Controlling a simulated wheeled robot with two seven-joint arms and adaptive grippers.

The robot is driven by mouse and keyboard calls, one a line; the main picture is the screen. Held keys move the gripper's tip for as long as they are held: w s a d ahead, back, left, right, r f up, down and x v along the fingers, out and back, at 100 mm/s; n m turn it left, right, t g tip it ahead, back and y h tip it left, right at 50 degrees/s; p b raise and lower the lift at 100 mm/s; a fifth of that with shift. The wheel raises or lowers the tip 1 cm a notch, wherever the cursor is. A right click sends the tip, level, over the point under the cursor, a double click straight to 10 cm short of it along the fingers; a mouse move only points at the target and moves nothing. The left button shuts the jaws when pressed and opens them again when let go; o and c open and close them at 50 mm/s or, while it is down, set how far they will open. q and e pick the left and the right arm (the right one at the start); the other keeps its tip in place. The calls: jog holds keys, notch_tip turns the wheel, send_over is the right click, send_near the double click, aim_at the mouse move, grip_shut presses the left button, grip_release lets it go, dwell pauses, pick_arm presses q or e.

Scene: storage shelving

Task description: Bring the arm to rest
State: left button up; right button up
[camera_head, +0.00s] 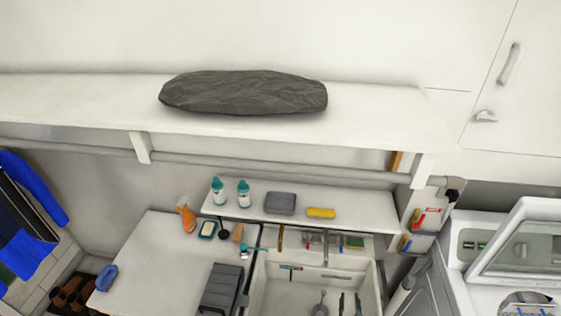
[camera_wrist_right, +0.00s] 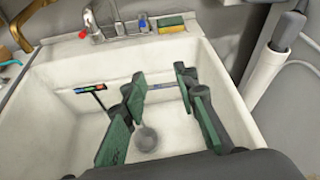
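My right gripper (camera_head: 350,303) shows at the bottom edge of the head view, over the white sink (camera_head: 275,272). Only its two dark fingertips show there. In the right wrist view, the green-padded fingers of the right gripper (camera_wrist_right: 161,82) are spread apart with nothing between their tips. The sink basin (camera_wrist_right: 60,75) lies beneath and beyond them. A grey round-headed utensil (camera_wrist_right: 147,139) shows in the basin below the fingers. My left gripper is not in the head view.
A dark grey bundle (camera_head: 243,93) lies on the high white shelf (camera_head: 60,105). Bottles (camera_head: 218,191), a grey box (camera_head: 280,203) and a yellow item (camera_head: 321,212) stand on the lower ledge. A faucet (camera_wrist_right: 95,27) rises at the sink's back. A washing machine (camera_head: 470,275) stands right.

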jog(key=s+d+r+m+g+h, duration=0.25)
jog(key=s+d+m, duration=0.3)
jog(key=m, duration=0.35)
jog(key=s+d+r+m+g+h, duration=0.1)
jog(key=s+d+m+g, duration=0.25)
jog(key=d+m, duration=0.4)
jog(key=s+a+r+m+g+y, duration=0.1)
jog(key=s+a+m+g+y, duration=0.15)
jog(key=s+m, duration=0.65)
jog(key=s+a+r+m+g+y, duration=0.1)
jog(key=s+m+y, duration=0.2)
jog(key=s+m, duration=0.55)
notch_tip(320, 180, down, 37)
jog(key=s+a+g+b, duration=0.2)
jog(key=s+b, duration=0.1)
jog(key=b, duration=0.3)
pick_arm(q)
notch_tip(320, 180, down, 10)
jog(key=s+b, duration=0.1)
jog(key=b, duration=0.2)
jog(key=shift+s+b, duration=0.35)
pick_arm(e)
jog(key=s+f, duration=1.8)
jog(key=f, duration=0.2)
jog(key=shift+s+g+y, duration=0.15)
jog(key=shift+g+y, duration=0.15)
jog(key=shift+g, duration=0.15)
